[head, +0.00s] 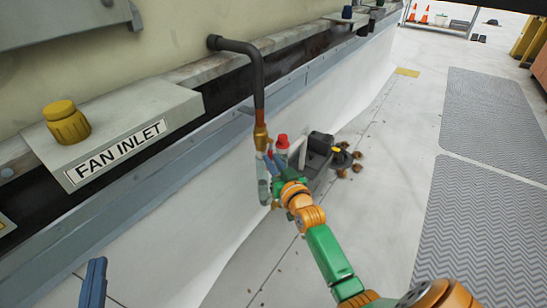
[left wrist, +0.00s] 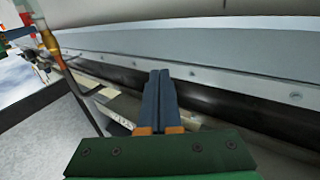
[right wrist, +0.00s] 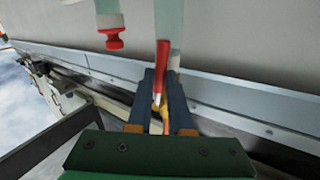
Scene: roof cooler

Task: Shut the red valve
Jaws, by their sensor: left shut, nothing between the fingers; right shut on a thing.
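The red valve's handle (right wrist: 162,62) is a slim red lever, upright in the right wrist view, in front of a pale vertical pipe (right wrist: 168,18). My right gripper (right wrist: 160,75) is shut on its lower part. My left gripper (head: 94,280) is at the lower left of the head view. Its fingers are together and empty in the left wrist view (left wrist: 160,75).
A red-capped fitting (head: 282,142) stands just beside my right gripper; its cap also shows in the right wrist view (right wrist: 113,37). A dark pipe (head: 257,80) runs down from the wall. A dark grey device (head: 320,155) sits behind. Grey mats (head: 490,115) lie right; the floor between is mostly clear.

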